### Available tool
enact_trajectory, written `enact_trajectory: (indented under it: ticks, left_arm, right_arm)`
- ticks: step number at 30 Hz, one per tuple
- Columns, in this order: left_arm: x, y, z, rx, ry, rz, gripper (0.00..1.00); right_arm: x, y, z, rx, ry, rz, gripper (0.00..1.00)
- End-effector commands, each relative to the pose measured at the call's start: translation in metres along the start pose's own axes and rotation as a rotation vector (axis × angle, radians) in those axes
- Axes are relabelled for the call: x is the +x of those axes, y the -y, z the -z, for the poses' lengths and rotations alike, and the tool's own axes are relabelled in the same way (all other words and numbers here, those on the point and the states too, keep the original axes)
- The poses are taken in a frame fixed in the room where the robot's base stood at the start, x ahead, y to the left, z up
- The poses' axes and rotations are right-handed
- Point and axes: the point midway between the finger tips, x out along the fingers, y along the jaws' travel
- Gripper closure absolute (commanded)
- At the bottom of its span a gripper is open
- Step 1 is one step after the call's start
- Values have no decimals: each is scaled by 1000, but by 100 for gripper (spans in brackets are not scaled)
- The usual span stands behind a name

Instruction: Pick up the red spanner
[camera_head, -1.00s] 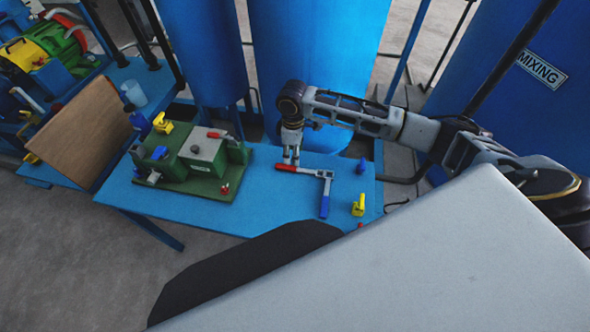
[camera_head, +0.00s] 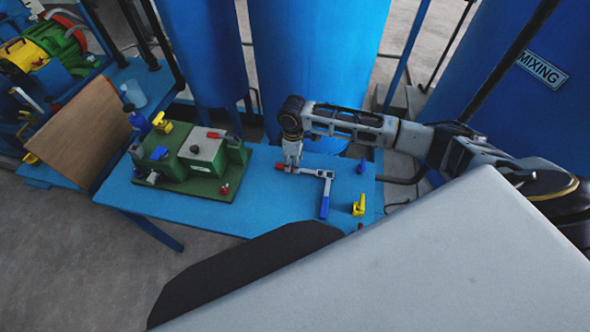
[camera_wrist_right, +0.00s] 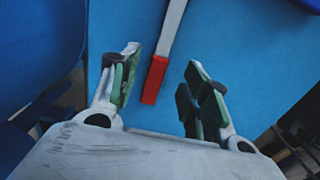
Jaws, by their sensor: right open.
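The red spanner (camera_head: 280,166) lies on the blue table, with its red handle end at left and its grey shaft running right. The gripper covers part of the handle in the head view. A blue-handled spanner (camera_head: 325,207) lies across its right end, forming an L. My right gripper (camera_head: 291,168) is low over the red handle. In the right wrist view, the gripper (camera_wrist_right: 157,85) is open, with green-padded fingers on either side of the red handle (camera_wrist_right: 155,80) and apart from it. My left gripper is not in view.
A green machine block (camera_head: 200,185) stands on the blue table (camera_head: 262,215) at left. A yellow valve (camera_head: 359,206) and a small blue part (camera_head: 361,166) stand to the right. Tall blue tanks (camera_head: 315,60) rise behind. The table just in front of the red spanner is clear.

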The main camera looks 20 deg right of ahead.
Motion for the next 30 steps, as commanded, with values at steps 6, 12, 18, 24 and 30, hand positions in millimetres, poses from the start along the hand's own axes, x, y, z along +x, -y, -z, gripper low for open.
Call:
enact_trajectory:
  ticks: [6, 12, 18, 24, 30]
  left_arm:
    - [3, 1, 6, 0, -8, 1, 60]
    - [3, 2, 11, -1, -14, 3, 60]
    - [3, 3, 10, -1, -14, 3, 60]
    - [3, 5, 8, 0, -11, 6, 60]
    - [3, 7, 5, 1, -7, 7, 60]
  right_arm:
    - [25, -1, 0, 0, 1, 1, 54]
    - [35, -1, 0, 0, 0, 0, 54]
    - [35, -1, 0, -1, 0, 0, 54]
    - [35, -1, 0, -1, 0, 0, 54]
    - [34, -1, 0, -1, 0, 0, 75]
